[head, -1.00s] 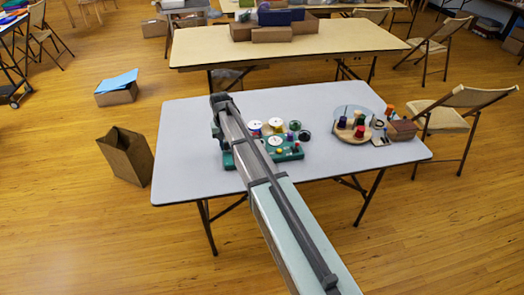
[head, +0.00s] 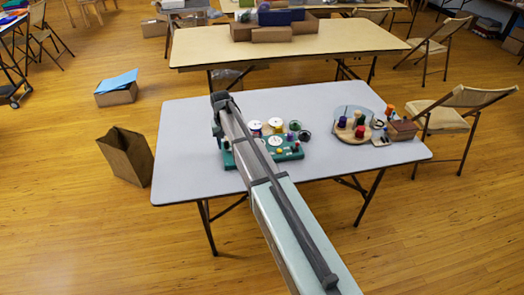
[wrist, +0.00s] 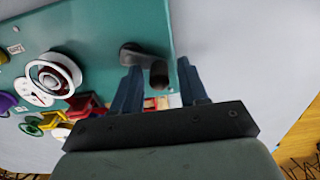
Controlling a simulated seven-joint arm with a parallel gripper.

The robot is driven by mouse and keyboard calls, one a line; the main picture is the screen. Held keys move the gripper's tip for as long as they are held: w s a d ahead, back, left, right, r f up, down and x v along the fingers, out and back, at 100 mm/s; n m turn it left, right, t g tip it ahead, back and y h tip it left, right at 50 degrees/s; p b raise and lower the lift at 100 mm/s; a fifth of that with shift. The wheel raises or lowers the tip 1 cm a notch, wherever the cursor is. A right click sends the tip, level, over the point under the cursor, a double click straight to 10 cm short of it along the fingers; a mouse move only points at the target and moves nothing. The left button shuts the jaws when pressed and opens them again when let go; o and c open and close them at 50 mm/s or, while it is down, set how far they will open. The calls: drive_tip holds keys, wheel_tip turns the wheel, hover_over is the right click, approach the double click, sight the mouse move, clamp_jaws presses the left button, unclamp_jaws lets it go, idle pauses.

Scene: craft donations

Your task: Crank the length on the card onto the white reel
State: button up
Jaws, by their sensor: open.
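A teal winder base (head: 229,161) lies on the grey table, partly hidden behind my arm in the head view; it also shows in the wrist view (wrist: 105,22). A dark crank (wrist: 133,50) with a rounded knob (wrist: 158,74) is on its face. My gripper (wrist: 158,68) is open, with one finger on each side of the knob; I cannot tell whether either touches it. A white reel (wrist: 53,75) with a red ring shows left of the crank. White-topped reels (head: 276,122) stand by the base in the head view. I cannot make out the card.
A round wooden board (head: 345,136) with several coloured spools stands on the right of the table (head: 190,175), near a brown box (head: 403,129). The table's left front is clear. An open brown carton (head: 127,155) stands on the floor at left, a folding chair (head: 455,118) at right.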

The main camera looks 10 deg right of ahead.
drive_tip(key=shift+r, duration=3.8)
drive_tip(key=shift+c, duration=0.3)
